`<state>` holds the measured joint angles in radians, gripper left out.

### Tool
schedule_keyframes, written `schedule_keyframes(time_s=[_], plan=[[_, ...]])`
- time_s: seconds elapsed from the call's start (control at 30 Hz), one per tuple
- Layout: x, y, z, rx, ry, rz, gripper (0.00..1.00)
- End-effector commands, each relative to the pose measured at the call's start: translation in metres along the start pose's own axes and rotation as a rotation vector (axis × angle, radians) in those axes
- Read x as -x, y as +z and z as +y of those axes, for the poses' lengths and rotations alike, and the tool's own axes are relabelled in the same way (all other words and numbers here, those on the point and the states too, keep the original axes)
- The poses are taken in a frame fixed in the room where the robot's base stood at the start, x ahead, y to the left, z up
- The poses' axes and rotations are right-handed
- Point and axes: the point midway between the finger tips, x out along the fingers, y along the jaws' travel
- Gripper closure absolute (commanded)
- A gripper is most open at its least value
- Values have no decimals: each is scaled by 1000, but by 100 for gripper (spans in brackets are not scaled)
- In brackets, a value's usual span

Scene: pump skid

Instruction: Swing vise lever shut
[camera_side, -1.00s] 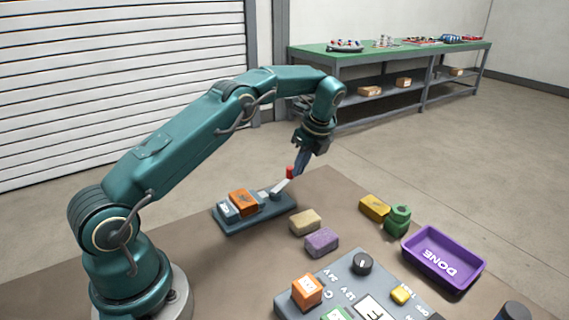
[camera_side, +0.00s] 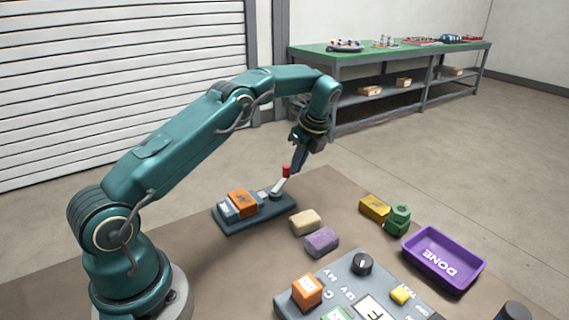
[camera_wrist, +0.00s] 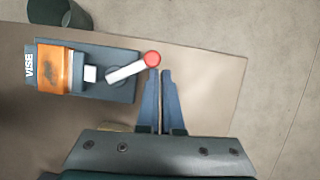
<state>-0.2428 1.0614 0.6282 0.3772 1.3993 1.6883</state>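The vise (camera_side: 255,212) is a dark grey base on the mat, with an orange block (camera_side: 242,202) between its jaws. The base also shows in the wrist view (camera_wrist: 122,60), with the orange block (camera_wrist: 54,70) at left. Its white lever (camera_wrist: 125,71) slants out from a round pivot to a red knob (camera_wrist: 152,58); the knob shows in the side view (camera_side: 286,170) too. My gripper (camera_wrist: 160,72) has its two fingers nearly together, with only a thin gap and nothing between them. The left fingertip is right beside the knob and seems to touch it.
A tan block (camera_side: 305,222) and a purple block (camera_side: 321,241) lie right of the vise. Farther right are a yellow block (camera_side: 374,208), a green part (camera_side: 398,219) and a purple DONE tray (camera_side: 430,270). A control panel (camera_side: 345,275) stands in front.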

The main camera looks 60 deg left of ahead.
Motion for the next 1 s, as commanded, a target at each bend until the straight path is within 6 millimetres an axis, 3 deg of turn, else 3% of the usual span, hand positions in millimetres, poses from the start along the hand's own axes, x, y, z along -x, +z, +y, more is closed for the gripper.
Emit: schedule_keyframes(time_s=[0.23,0.43,1.0], plan=[[30,1,-2,1,-9,-4,100],[43,1,-1,1,-5,-2,100],[54,0,-1,-1,-9,-1,100]])
